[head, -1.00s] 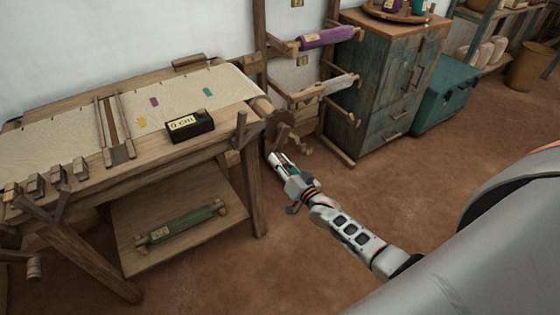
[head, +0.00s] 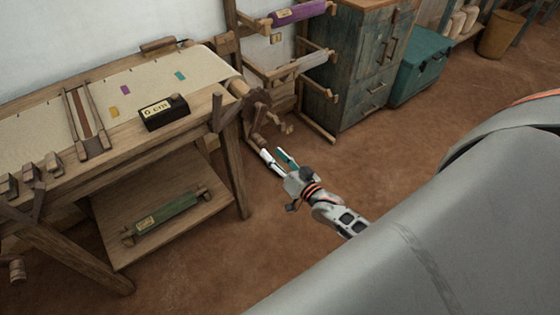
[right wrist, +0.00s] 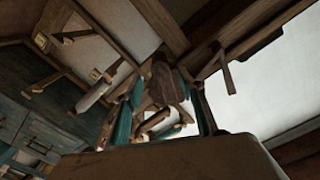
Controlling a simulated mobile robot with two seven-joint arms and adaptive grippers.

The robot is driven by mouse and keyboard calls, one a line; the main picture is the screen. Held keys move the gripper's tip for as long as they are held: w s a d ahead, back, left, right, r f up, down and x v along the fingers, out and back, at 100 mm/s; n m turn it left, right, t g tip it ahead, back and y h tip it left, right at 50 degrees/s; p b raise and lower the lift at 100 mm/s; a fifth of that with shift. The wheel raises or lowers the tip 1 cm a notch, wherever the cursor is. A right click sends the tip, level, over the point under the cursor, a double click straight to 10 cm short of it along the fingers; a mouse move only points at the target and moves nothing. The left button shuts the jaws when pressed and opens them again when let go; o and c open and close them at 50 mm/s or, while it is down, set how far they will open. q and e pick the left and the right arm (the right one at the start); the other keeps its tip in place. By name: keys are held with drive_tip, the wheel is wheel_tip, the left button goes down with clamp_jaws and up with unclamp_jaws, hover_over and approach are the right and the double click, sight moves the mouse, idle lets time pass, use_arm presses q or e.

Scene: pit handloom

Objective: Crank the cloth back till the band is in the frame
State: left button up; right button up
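The cream cloth (head: 205,66) lies over the wooden loom (head: 190,135), with small purple, yellow and teal patches on it. I cannot tell which mark is the band. A black box (head: 165,112) on the loom reads "0 cm". The dark wooden crank (head: 258,103) is at the roller's right end, its handle low. My right gripper (head: 277,154) is open and empty, just below and right of the crank. In the right wrist view the crank (right wrist: 165,84) shows between the spread teal fingers (right wrist: 165,118), with no clear contact. My left gripper is not in view.
A wooden rack (head: 292,72) with purple and pale rolls stands behind the crank. A blue-grey cabinet (head: 365,75) and teal chest (head: 420,68) are beyond. A green roll (head: 165,217) lies on the loom's lower shelf. The floor (head: 345,160) right of the loom is clear.

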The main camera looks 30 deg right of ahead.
drive_tip(key=shift+s+d, duration=0.1)
drive_tip(key=shift+s, duration=1.55)
drive_tip(key=s+a+f+n+g, duration=0.2)
drive_tip(key=s+a+n, duration=0.1)
drive_tip(key=s, duration=0.4)
drive_tip(key=s+a+f+n+g, duration=0.2)
drive_tip(key=s+a+n+g, duration=0.1)
drive_tip(key=s+a, duration=0.3)
drive_tip(key=s+a+f+n+g+y+p, duration=0.1)
drive_tip(key=s+a+f+n+g, duration=0.1)
drive_tip(key=s+a, duration=0.3)
drive_tip(key=s+n, duration=0.1)
drive_tip(key=s, duration=0.3)
drive_tip(key=shift+s, duration=0.2)
drive_tip(key=shift+a, duration=0.1)
